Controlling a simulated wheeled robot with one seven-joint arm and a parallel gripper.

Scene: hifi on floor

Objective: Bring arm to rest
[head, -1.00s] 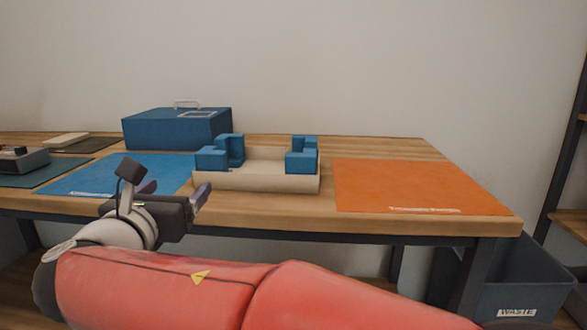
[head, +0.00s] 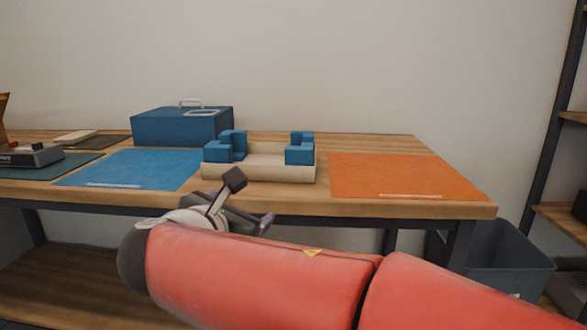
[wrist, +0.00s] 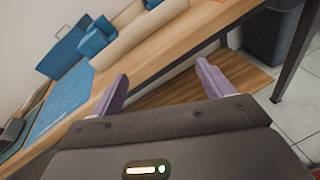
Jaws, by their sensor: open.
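My gripper (head: 250,215) is in front of the table's front edge, below the tabletop and close to the red arm link. In the wrist view my gripper (wrist: 160,88) shows two purple fingers spread wide with nothing between them. The wrist view looks tilted past the table edge towards the lower shelf and floor. In the head view the fingers are partly hidden behind the wrist and its camera.
The wooden table (head: 300,198) holds a beige block with blue corner pieces (head: 262,172), a blue mat (head: 130,168), an orange mat (head: 405,177) and a blue box (head: 182,127). A waste bin (head: 505,258) stands under the right end. A dark shelf rack (head: 553,120) stands right.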

